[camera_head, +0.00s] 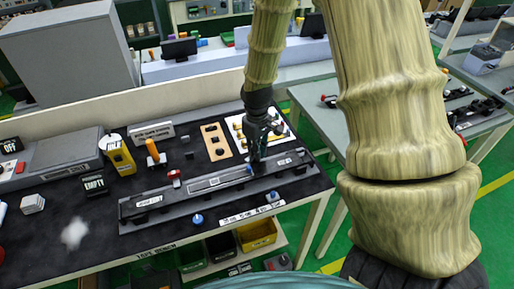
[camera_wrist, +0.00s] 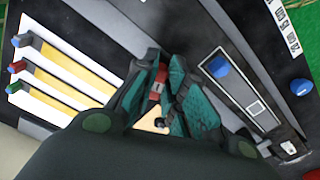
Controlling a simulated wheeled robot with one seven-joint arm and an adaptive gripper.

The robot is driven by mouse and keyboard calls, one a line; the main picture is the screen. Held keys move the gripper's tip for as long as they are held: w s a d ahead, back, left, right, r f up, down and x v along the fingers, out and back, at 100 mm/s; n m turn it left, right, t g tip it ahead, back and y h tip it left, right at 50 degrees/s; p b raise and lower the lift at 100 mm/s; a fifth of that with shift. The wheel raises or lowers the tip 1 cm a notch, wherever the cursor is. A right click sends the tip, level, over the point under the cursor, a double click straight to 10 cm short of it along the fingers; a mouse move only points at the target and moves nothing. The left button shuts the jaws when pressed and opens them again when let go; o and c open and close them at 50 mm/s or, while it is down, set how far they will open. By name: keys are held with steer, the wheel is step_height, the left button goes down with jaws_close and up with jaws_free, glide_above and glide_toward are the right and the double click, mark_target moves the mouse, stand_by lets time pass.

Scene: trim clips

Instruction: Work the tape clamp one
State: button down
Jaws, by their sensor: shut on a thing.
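A long dark fixture (camera_head: 160,216) lies along the bench, with pale labels and a raised grey strip. My gripper (camera_head: 257,158) is at its right part, pointing down at its far edge. In the wrist view my gripper (camera_wrist: 165,97) has its teal fingers close together, with a small red-and-pale part (camera_wrist: 157,87) between them; most of it is hidden, and I cannot tell whether it is the tape clamp. A blue knob (camera_wrist: 218,66) on the fixture is beside the fingers.
Blue knobs (camera_head: 197,219) lie in front of the fixture. A white board with yellow strips (camera_wrist: 55,70) and clips is close behind my gripper. Bins (camera_head: 257,235) sit below.

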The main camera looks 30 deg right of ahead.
steer(key=shift+w+m, duration=0.1)
steer(key=shift+m, duration=0.4)
steer(key=c, duration=1.5)
jaws_free()
steer(key=shift+r, duration=6)
